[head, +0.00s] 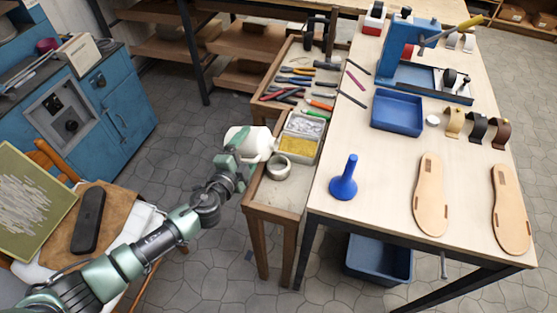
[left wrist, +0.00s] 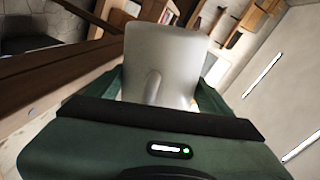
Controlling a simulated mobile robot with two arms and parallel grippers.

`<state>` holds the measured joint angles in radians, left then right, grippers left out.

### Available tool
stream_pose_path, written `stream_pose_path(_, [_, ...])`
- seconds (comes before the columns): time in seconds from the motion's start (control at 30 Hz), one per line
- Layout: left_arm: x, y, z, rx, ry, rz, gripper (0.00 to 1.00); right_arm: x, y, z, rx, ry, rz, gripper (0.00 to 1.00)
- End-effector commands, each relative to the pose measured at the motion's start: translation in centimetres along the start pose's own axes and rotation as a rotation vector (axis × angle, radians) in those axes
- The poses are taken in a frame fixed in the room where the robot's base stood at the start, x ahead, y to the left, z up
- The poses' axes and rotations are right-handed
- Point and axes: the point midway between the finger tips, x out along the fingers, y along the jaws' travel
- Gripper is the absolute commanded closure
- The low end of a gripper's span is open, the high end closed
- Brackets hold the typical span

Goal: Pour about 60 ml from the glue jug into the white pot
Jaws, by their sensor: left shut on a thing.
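The white glue jug (head: 247,141) is held in the air by my left gripper (head: 236,161) at the left edge of the narrow wooden side table. It looks tilted, with its narrower end toward the right. The white pot (head: 279,168) stands on that table, just below and right of the jug. No stream of glue can be made out, and the glue level inside either is hidden. In the left wrist view the jug (left wrist: 165,62) fills the space between the fingers, and the room behind appears slanted. My right gripper is not in view.
A tray with yellow and grey compartments (head: 318,152) sits right behind the pot. Hand tools (head: 290,84) lie farther back. The workbench on the right bears a blue funnel-shaped tool (head: 345,180), a blue tray (head: 397,111) and two soles (head: 430,196). The side table's front is clear.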

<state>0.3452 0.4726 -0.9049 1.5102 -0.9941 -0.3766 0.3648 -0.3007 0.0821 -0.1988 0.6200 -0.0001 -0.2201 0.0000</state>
Motion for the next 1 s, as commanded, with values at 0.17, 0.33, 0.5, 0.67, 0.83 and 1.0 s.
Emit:
stream_pose_path(0.17, [0.1, -0.1, -0.2, 0.094, -0.016, -0.003, 0.76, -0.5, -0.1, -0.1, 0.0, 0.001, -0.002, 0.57])
stream_pose_path(0.33, [0.0, -0.3, -0.2, 0.149, -0.027, -0.004, 0.76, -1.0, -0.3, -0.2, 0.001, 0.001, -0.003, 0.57])
stream_pose_path(0.5, [0.0, -0.6, -0.4, 0.192, -0.034, -0.004, 0.76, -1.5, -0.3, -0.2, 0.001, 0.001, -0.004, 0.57])
stream_pose_path(0.67, [-0.1, -0.7, -0.5, 0.223, -0.04, -0.004, 0.76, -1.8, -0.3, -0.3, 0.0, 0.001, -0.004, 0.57])
stream_pose_path(0.83, [-0.1, -0.9, -0.6, 0.249, -0.044, -0.004, 0.76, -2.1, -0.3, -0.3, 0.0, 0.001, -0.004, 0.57])
stream_pose_path(1.0, [-0.1, -1.0, -0.6, 0.268, -0.047, -0.004, 0.76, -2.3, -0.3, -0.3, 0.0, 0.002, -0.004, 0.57])
